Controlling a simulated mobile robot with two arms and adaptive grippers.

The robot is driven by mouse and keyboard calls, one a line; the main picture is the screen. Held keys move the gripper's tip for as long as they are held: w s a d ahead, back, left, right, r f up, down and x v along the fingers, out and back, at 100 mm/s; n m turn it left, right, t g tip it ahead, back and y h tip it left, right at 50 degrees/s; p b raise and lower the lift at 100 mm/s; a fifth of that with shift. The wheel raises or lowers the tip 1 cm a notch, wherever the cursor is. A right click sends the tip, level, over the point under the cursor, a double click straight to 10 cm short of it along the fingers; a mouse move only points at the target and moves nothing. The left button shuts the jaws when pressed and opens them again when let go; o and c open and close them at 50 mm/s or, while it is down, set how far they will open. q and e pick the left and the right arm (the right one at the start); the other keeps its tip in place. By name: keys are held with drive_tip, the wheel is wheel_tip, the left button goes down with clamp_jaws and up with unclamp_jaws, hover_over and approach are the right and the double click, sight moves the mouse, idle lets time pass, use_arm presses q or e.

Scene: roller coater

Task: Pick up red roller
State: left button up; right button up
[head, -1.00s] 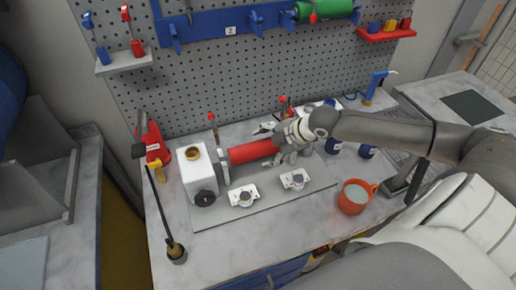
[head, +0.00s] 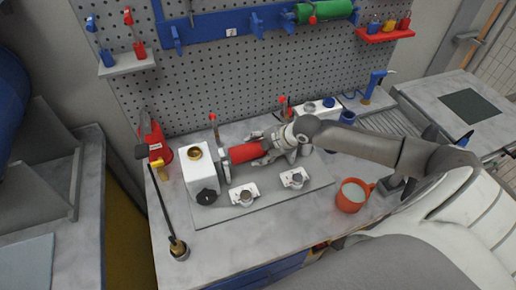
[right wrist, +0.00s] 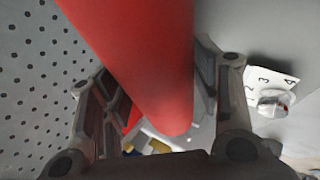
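The red roller (head: 243,152) lies level on the workbench, its left end by the white box-shaped unit (head: 201,174). My right gripper (head: 262,149) is at the roller's right part, with its fingers around it. In the right wrist view the roller (right wrist: 135,55) runs between the two spread fingers (right wrist: 155,95), one on each side. The fingers look close to the roller's sides, and I cannot see a firm grip. The roller's right end is partly hidden by the gripper in the head view. My left gripper is not in view.
Two small dial units (head: 244,194) (head: 294,178) sit on the plate in front of the roller. An orange mug (head: 352,196) stands to the right. A red-tipped lever (head: 213,127) rises behind the roller. A green roller (head: 325,10) hangs on the pegboard.

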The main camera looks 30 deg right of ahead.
sight(257, 143)
drive_tip(key=c, duration=0.5)
drive_tip(key=shift+r, duration=0.1)
drive_tip(key=shift+w+r+b, duration=0.1)
drive_tip(key=shift+r+b, duration=0.3)
drive_tip(key=shift+b, duration=0.05)
wheel_tip(257, 143, up, 2)
drive_tip(key=shift+r+b, duration=0.1)
drive_tip(key=shift+b, duration=0.7)
drive_tip(key=s+a+r+p, duration=0.3)
drive_tip(key=s+r, duration=1)
drive_tip(key=r, duration=0.1)
drive_tip(key=shift+s+a+r+p, duration=0.15)
drive_tip(key=shift+s+r+p, duration=0.05)
drive_tip(key=shift+s+p, duration=0.15)
